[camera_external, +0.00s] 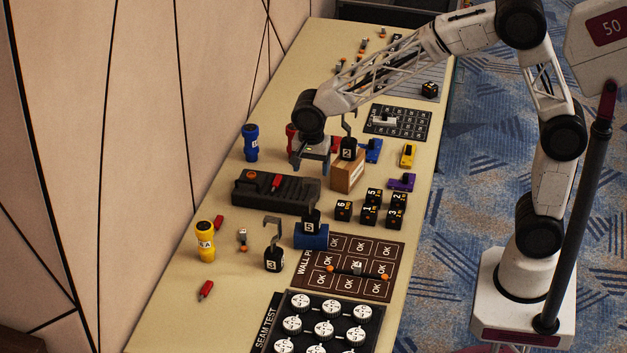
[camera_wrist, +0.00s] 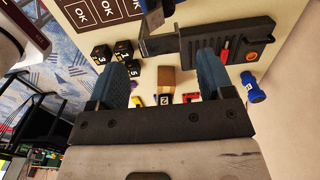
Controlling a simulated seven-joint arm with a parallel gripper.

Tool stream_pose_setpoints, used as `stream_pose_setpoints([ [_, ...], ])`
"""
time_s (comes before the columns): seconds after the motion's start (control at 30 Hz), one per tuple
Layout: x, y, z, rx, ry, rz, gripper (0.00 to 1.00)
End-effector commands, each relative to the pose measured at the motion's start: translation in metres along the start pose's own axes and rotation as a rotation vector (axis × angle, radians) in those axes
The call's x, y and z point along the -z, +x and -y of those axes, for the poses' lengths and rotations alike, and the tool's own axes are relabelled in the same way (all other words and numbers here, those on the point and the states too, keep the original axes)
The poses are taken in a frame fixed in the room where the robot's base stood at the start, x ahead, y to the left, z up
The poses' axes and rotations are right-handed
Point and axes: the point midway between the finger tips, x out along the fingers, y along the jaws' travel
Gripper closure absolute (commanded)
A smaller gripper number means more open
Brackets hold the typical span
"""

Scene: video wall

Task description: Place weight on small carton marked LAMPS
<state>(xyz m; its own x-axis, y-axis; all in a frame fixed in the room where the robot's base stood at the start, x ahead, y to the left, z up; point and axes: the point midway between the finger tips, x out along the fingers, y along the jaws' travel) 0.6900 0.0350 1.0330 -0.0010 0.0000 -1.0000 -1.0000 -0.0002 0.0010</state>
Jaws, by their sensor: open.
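The small carton (camera_external: 345,181) is a brown box in the middle of the table; its lettering is too small to read. A black hooked weight (camera_external: 348,150) shows at the carton's top far edge; I cannot tell whether it rests on top or stands just behind. My gripper (camera_external: 312,166) is open and empty, left of the carton and weight. In the wrist view, the carton (camera_wrist: 166,80) and the weight's labelled face (camera_wrist: 164,100) appear between the spread fingers. Another weight (camera_external: 311,222) sits on a blue block (camera_external: 312,239). A third weight (camera_external: 274,260) stands on the table.
A dark console (camera_external: 275,194) with a red tool on it lies left of the carton. Numbered black cubes (camera_external: 371,204) stand at the right. A blue cylinder (camera_external: 250,142) stands at the left; blue, yellow and purple pieces lie beyond the carton. A yellow cylinder (camera_external: 205,241) is nearer.

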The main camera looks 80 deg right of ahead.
Motion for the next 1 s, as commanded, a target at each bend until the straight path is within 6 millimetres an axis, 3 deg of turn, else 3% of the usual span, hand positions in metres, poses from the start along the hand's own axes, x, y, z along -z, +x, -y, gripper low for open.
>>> stream_pose_setpoints([
  [0.2,0.0,-0.036,0.001,0.002,0.0,0.0,0.26],
  [0.4,0.0,-0.058,0.0,0.001,0.0,0.0,0.26],
  [1.0,0.0,-0.068,0.0,0.0,0.0,0.0,0.26],
])
